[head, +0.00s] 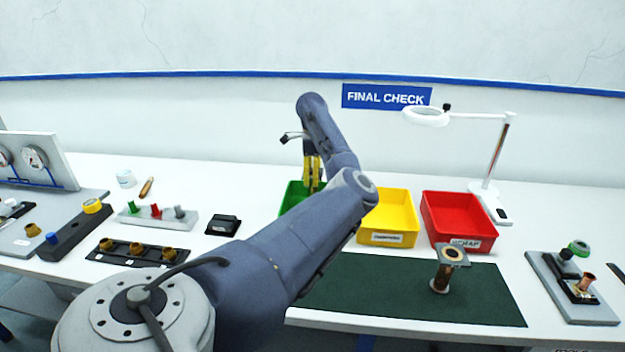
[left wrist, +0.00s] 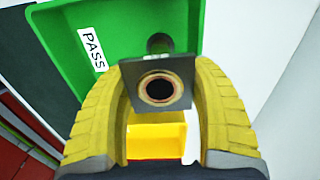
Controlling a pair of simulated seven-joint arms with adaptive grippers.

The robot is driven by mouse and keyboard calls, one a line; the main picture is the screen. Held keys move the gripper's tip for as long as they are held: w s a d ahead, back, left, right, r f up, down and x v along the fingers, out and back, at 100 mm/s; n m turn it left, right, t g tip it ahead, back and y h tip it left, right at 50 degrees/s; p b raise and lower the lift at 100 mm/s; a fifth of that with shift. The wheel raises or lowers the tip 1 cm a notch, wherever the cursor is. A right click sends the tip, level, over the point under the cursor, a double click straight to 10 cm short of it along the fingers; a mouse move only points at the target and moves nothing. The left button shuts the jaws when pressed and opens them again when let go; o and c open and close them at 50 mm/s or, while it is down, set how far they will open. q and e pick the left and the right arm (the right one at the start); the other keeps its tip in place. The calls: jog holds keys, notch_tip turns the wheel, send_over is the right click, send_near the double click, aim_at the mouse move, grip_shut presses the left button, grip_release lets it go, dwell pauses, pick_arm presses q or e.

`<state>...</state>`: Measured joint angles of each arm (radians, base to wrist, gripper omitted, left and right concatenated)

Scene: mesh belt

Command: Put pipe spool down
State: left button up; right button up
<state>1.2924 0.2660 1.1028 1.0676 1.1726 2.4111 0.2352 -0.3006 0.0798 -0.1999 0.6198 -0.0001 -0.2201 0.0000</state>
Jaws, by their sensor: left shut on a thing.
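My left gripper (head: 312,175), with yellow fingers, is over the green bin (head: 291,198) at the back middle. In the left wrist view the fingers (left wrist: 160,110) are shut on a pipe spool with a dark square flange (left wrist: 181,72) and a round bore. The green bin (left wrist: 55,35), labelled PASS, shows behind it. How far the spool is above the bin floor I cannot tell. My right gripper is not in view.
A yellow bin (head: 390,215) and a red SCRAP bin (head: 458,218) stand right of the green one. A magnifier lamp (head: 490,185) is behind them. Fixtures with small parts lie at left and a grey fixture (head: 560,295) at far right.

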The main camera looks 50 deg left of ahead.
pick_arm(q)
jog(key=shift+f, duration=0.55)
jog(key=shift+f, duration=0.1)
jog(key=o, duration=1.6)
jog(key=shift+f, duration=0.1)
jog(key=shift+o, duration=0.2)
notch_tip(320, 180, up, 12)
jog(key=shift+r, duration=0.2)
